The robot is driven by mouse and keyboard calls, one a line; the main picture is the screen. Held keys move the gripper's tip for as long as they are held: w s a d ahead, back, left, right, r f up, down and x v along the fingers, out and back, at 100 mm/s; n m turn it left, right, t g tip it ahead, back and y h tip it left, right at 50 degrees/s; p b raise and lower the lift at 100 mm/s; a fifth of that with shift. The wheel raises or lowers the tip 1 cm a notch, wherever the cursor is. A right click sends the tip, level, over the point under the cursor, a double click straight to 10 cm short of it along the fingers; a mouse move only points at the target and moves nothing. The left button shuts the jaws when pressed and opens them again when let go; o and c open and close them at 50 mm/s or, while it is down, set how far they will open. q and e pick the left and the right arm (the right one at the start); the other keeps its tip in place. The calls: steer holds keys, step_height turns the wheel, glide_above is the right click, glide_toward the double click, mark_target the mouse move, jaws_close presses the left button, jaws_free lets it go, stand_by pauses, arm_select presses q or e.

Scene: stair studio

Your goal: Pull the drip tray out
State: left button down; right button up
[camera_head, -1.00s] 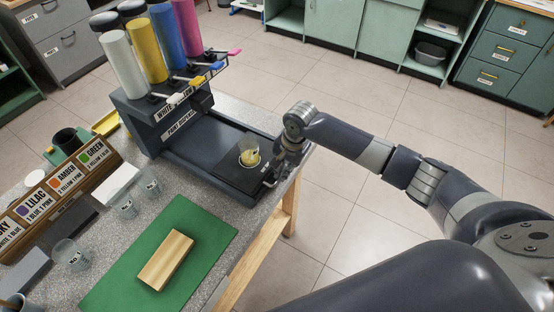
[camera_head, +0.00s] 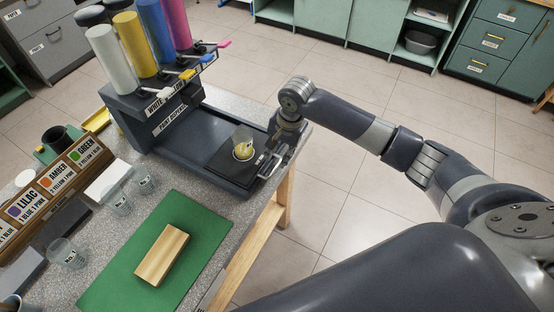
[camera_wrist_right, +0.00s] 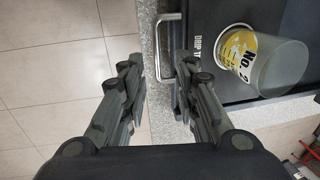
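The dark drip tray (camera_head: 222,170) sits in the base of the paint dispenser (camera_head: 165,105). A clear cup with yellow in it (camera_head: 243,142), labelled No. 2 (camera_wrist_right: 262,62), stands on it. The tray's front label and metal bar handle (camera_wrist_right: 165,46) show in the right wrist view. My right gripper (camera_head: 268,168) is at the tray's front edge. In the right wrist view its two fingers (camera_wrist_right: 160,72) are apart, one on each side of the handle's near end. I cannot tell whether they touch it. My left gripper is not in view.
A green mat (camera_head: 150,235) with a wooden block (camera_head: 162,255) lies in front of the dispenser. Several clear cups (camera_head: 120,203) and a colour recipe rack (camera_head: 55,190) stand at left. The floor (camera_head: 345,215) beyond the table's right edge is clear.

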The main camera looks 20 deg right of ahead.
step_height(320, 180, up, 7)
steer(key=s, duration=0.1)
steer(key=shift+d, duration=0.45)
